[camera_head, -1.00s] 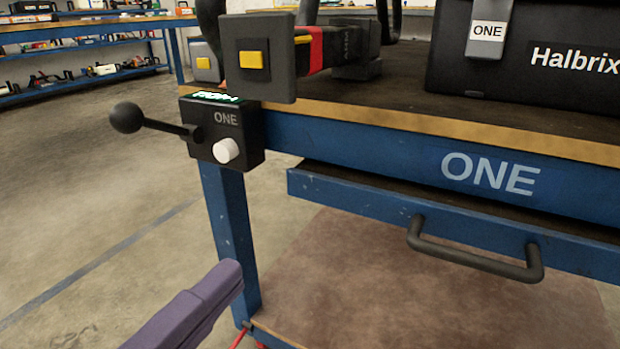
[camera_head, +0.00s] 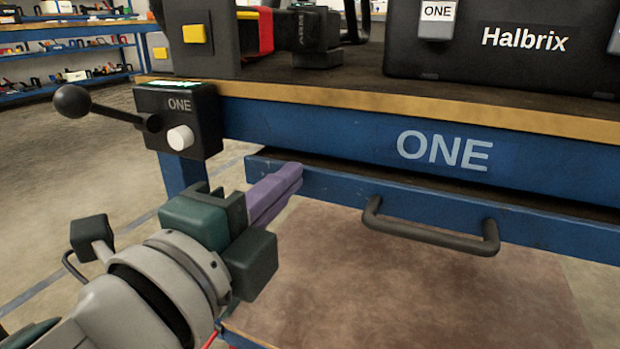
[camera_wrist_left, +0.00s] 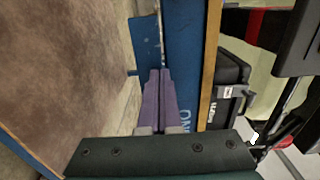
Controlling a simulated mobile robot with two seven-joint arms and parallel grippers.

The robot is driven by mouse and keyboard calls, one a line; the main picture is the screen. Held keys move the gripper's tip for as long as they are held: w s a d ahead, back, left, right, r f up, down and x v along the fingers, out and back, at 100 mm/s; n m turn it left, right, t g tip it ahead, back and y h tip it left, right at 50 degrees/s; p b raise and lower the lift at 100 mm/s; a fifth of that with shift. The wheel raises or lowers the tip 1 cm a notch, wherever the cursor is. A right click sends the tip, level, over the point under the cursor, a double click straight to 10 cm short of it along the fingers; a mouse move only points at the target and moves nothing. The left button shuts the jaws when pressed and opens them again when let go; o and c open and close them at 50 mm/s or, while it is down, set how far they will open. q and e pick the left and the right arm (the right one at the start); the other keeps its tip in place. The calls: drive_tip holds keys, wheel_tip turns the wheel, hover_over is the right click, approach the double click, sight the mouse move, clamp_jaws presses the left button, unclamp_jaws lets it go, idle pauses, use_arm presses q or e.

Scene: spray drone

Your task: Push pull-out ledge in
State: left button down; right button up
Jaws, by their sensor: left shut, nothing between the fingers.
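The pull-out ledge (camera_head: 345,187) is a blue board with a dark top, under the workbench's blue front rail (camera_head: 320,130) marked ONE. It stands out a little from the rail, with its dark top showing in the gap. A dark bar handle (camera_head: 425,234) is on its front. My left gripper (camera_head: 297,172) has purple fingers, shut and empty. In the head view their tips overlap the ledge's left end; I cannot tell whether they touch it. The fingers also show in the left wrist view (camera_wrist_left: 160,88), pointing along the blue rail (camera_wrist_left: 184,70). My right gripper is not in view.
A black control box (camera_head: 180,118) with a ball-ended lever (camera_head: 72,101) and white knob is on the bench's left corner, above my left gripper. A black Halbrix case (camera_head: 510,50) stands on the bench. Below the ledge is a brown lower surface (camera_head: 390,300).

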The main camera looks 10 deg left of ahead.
use_arm(q)
drive_tip(key=shift+d, duration=0.1)
drive_tip(key=shift+x, duration=0.8)
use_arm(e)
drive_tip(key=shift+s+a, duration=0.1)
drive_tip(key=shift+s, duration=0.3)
use_arm(q)
drive_tip(key=shift+w+f, duration=0.1)
